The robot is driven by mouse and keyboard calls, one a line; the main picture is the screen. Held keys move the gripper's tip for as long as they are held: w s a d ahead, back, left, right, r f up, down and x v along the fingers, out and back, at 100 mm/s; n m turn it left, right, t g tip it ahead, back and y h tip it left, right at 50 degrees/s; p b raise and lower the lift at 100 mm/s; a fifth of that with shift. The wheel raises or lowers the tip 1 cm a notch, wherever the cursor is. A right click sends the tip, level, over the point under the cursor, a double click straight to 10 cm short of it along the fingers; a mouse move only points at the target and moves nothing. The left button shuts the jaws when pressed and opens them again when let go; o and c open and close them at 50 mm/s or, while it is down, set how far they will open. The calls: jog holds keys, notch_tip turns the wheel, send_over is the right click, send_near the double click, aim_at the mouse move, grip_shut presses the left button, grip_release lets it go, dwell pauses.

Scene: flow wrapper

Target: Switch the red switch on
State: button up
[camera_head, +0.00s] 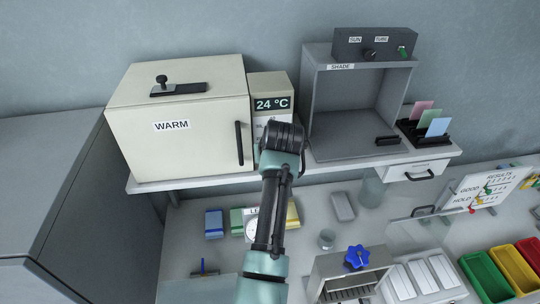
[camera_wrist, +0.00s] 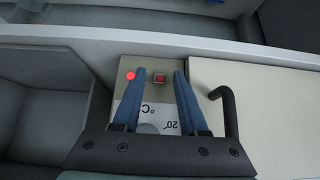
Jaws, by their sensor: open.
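A small red square switch (camera_wrist: 160,78) shows in the wrist view on the face of a beige control box (camera_wrist: 145,67). My gripper (camera_wrist: 160,70) is open, with one blue finger on each side of the switch and a gap to each. I cannot tell whether the fingertips touch the box. A bright red round spot (camera_wrist: 131,76) lies beside the left finger, partly against its edge. In the head view the control box (camera_head: 268,82) has a "24 °C" display (camera_head: 272,104). My wrist hides its lower part, and the switch is not visible there.
The beige WARM cabinet (camera_head: 171,126) stands left of the control box, with a black vertical handle (camera_head: 239,143). The grey SHADE box (camera_head: 345,144) stands close on the right. A shelf (camera_head: 195,181) carries them above a cluttered bench.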

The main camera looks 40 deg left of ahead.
jog(key=shift+r, duration=0.1)
jog(key=b+v, duration=0.4)
jog(key=v, duration=0.8)
jog(key=shift+d+r+b, duration=0.3)
jog(key=shift+b, duration=0.05)
jog(key=shift+s, duration=0.15)
jog(key=w+d+r+m+t+b, duration=0.3)
jog(key=d+r+t, duration=0.3)
jog(key=d+r, duration=0.15)
jog(key=w+d+r+m+t+b, duration=0.2)
jog(key=d+r+t+b, duration=0.1)
jog(key=d+r+t, duration=0.4)
jog(key=s+d+r+m+t+h+b, duration=0.2)
jog(key=s+d+r+m+t+h, duration=0.3)
jog(key=s+d+r+t, duration=0.4)
jog(key=s+d+r, duration=0.3)
jog(key=s+d, duration=0.2)
jog(key=d, duration=0.1)
jog(key=shift+s+d+r+h+b, duration=0.25)
jog(key=shift+r+h+b, duration=0.1)
jog(key=shift+h, duration=0.05)
